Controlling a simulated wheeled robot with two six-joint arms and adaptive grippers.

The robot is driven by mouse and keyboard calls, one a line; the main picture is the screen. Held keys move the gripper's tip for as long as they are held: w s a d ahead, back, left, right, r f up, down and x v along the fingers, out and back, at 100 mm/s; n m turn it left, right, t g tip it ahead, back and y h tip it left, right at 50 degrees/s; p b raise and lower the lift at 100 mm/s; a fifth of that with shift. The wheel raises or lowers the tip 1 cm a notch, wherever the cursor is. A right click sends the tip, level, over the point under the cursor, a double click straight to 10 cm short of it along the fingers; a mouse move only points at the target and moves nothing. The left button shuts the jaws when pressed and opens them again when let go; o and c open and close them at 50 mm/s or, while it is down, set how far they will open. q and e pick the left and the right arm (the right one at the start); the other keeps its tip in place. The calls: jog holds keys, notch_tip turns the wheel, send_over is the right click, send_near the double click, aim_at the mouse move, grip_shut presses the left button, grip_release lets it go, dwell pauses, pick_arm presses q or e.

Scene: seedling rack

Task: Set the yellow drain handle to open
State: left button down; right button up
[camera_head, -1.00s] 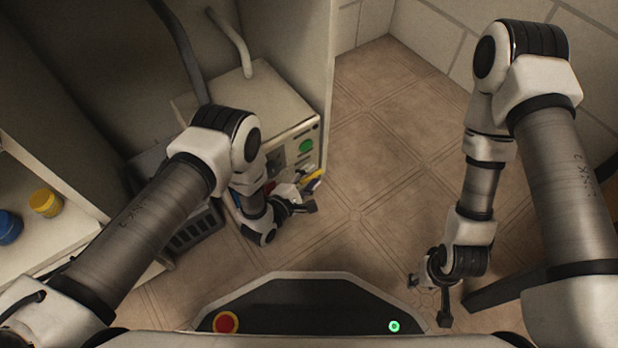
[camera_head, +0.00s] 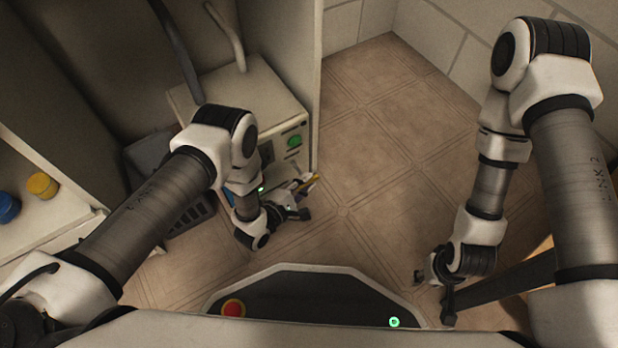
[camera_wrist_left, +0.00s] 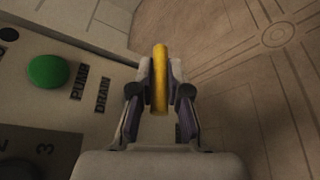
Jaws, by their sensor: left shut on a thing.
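The yellow drain handle (camera_wrist_left: 160,80) stands upright in the picture in the left wrist view, between the two fingers of my left gripper (camera_wrist_left: 160,92). The fingers are shut on it from both sides. In the head view my left gripper (camera_head: 303,197) is at the front of the pale control box (camera_head: 245,103), low near the floor, and only a bit of the yellow handle (camera_head: 313,182) shows. The panel has a green button (camera_wrist_left: 48,72) beside printed "PUMP" and "DRAIN" labels. My right gripper (camera_head: 434,297) hangs empty over the floor, its fingers apart.
A dark slotted crate (camera_head: 188,215) stands left of the box, partly behind my left arm. A shelf at left holds a yellow jar (camera_head: 42,185) and a blue jar (camera_head: 7,207). Tiled floor (camera_head: 375,150) is clear between my arms.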

pick_arm(q)
jog(key=c, duration=1.1)
grip_release()
jog(key=shift+s+d, duration=0.15)
jog(key=shift+s, duration=0.05)
jog(key=shift+c, duration=0.2)
jog(key=v, duration=1.2)
